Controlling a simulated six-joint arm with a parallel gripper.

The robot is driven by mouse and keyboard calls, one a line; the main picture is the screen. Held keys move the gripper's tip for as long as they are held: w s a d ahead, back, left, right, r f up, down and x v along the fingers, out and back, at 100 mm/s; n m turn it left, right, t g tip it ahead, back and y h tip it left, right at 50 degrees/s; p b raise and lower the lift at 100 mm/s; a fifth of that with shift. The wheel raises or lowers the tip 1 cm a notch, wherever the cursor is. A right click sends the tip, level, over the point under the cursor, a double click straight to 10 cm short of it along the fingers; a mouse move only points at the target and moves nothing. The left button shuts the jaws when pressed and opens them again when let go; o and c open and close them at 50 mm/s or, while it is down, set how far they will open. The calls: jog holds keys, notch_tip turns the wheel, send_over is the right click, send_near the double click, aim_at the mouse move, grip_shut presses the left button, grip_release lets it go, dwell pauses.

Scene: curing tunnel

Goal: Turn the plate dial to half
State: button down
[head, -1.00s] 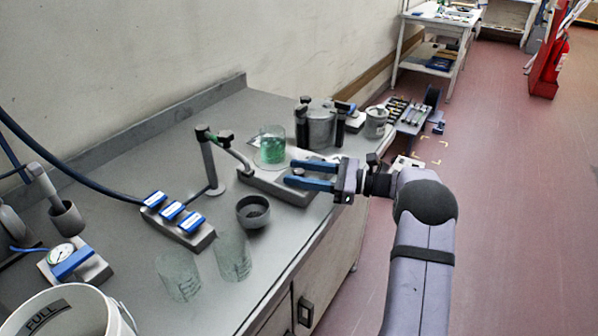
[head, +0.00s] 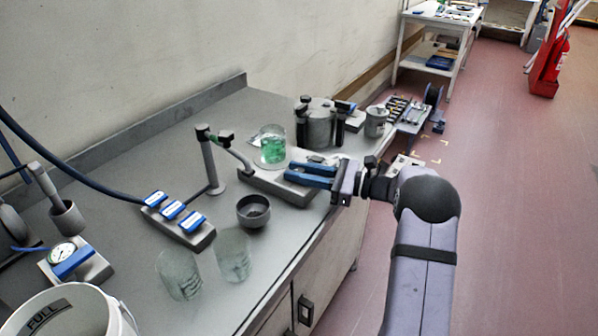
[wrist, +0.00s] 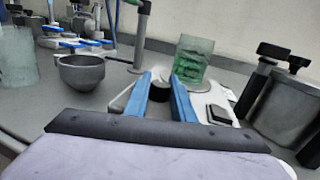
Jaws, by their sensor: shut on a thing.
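The hot plate (head: 262,181) is a low grey unit on the bench. Its plate dial, a dark round knob (wrist: 160,93), shows in the wrist view between my two blue fingers. My gripper (head: 290,172) reaches the front of the plate from the right. It is shut on the dial, and it also shows in the wrist view (wrist: 162,80). In the head view the fingers hide the dial. No dial marking can be read. A glass beaker of green liquid (head: 272,150) stands on the plate's far end.
A grey bowl (head: 252,212) and two clear beakers (head: 179,275) stand nearer on the bench. A lidded grey pot (head: 319,127) with dark clamps stands behind the plate. A stand (head: 209,163) with a clamp arm rises beside it. A blue-labelled valve block (head: 178,221) is left.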

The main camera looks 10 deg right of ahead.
jog(key=m+t+h, duration=0.3)
jog(key=t, duration=0.1)
jog(key=shift+s+f+b, duration=0.1)
jog(key=shift+b, duration=0.2)
jog(key=m+t+h+b, duration=0.3)
jog(key=m+h+b, duration=0.1)
jog(key=h, duration=0.1)
jog(key=shift+f, duration=0.1)
jog(key=m+t+h+b, duration=0.1)
jog(key=h+b, duration=0.1)
jog(key=b, duration=0.2)
jog(key=shift+f+m, duration=0.1)
jog(key=shift+m, duration=0.2)
jog(key=m+h+b, duration=0.1)
jog(key=h+b, duration=0.1)
jog(key=b, duration=0.6)
jog(key=shift+m+t+h, duration=0.3)
jog(key=shift+m+h, duration=0.1)
jog(key=h+b, duration=0.1)
jog(key=b, duration=0.1)
jog(key=shift+b, duration=0.4)
jog(key=shift+r+m+b, duration=0.4)
jog(key=c, duration=1.5)
grip_release()
